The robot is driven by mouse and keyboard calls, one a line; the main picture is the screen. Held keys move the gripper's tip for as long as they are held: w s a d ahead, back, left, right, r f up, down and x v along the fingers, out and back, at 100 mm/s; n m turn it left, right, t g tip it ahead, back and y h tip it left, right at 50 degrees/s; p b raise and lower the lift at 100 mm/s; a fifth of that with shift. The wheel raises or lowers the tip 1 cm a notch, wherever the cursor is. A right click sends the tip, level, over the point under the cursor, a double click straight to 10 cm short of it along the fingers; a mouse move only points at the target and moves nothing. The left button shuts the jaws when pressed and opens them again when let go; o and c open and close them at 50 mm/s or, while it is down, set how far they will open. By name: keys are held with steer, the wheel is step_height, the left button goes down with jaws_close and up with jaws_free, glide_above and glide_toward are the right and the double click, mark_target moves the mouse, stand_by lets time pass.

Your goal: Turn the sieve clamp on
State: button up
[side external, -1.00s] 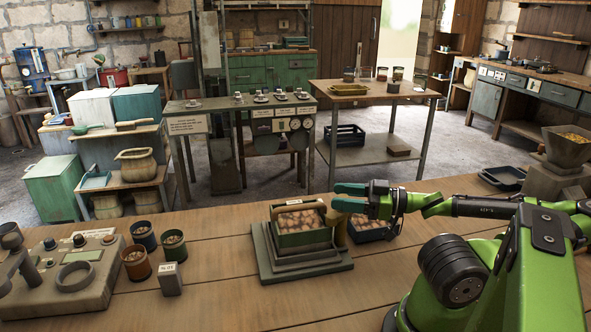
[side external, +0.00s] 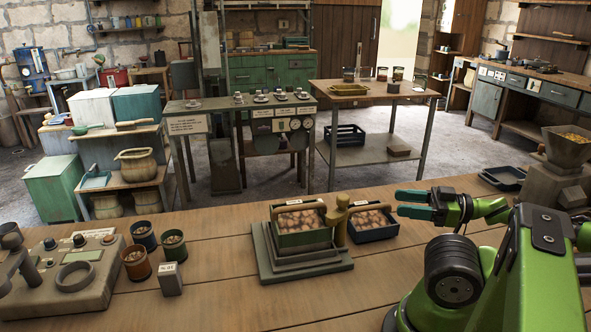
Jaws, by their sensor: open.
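The sieve (side external: 303,225) is a green square frame filled with brown lumps, sitting on a stepped grey-green base (side external: 304,262) on the near bench. A brass-coloured clamp (side external: 341,214) stands at its right edge, with an upright post, a rounded knob on top and a bar reaching over the sieve. My gripper (side external: 408,204), with teal fingers, is to the right of the clamp, apart from it and above the bench. It is open and holds nothing. The gap between the fingers is small in this view.
A dark tray of similar lumps (side external: 371,225) lies just right of the clamp. Several small cups (side external: 136,262), a labelled block (side external: 170,279) and a control panel (side external: 75,275) stand to the left. A hopper (side external: 569,147) and an empty black tray (side external: 503,178) are at the right.

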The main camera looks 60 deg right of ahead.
step_height(320, 180, up, 18)
steer(key=f+m+g+h, duration=0.1)
steer(key=m+g+h, duration=0.55)
steer(key=g, duration=1.05)
glide_above(343, 197)
steer(key=shift+m, duration=0.35)
step_height(343, 197, down, 16)
